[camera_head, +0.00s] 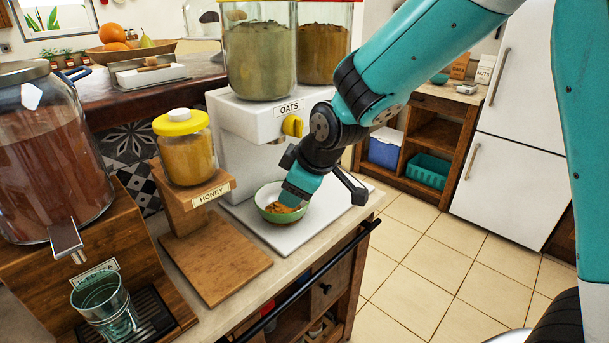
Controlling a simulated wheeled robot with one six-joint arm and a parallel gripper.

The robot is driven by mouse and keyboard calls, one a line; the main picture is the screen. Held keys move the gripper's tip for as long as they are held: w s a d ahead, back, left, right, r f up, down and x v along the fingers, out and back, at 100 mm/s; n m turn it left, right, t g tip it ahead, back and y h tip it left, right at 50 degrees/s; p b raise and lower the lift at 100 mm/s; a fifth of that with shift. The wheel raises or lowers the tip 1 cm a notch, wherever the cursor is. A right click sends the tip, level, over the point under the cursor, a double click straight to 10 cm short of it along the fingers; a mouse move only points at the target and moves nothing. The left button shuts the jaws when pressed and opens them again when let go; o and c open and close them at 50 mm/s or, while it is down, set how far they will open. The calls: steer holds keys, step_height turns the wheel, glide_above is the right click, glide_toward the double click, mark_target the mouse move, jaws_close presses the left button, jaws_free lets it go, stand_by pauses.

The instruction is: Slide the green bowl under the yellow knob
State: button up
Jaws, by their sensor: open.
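The green bowl (264,208) sits on the white base plate (262,232) in front of the white OATS dispenser (240,122). It is upright and holds brown, flaky contents. The yellow knob (293,125) is on the dispenser's front, above the bowl and a little right of it in the picture. My gripper (303,188) is open and reaches down at the bowl's right side. Its teal end overlaps the bowl's right rim. Whether it touches the bowl, I cannot tell. The right part of the bowl is hidden behind it.
A honey jar (186,148) on a wooden stand (215,266) is left of the bowl. An iced tea dispenser (48,150) with a glass (104,305) is farther left. The counter's front edge with a black rail (320,272) is close to the plate. Open tiled floor lies right.

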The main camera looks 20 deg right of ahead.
steer(key=shift+v, duration=2.25)
steer(key=s+a+r+m+g, duration=0.1)
steer(key=s+r+m+g, duration=0.1)
steer(key=s, duration=0.9)
steer(key=s+a+r+m+g+y, duration=0.1)
steer(key=s+r+m+g, duration=0.1)
steer(key=s, duration=1)
steer(key=shift+s+g, duration=0.25)
steer(key=shift+g, duration=0.55)
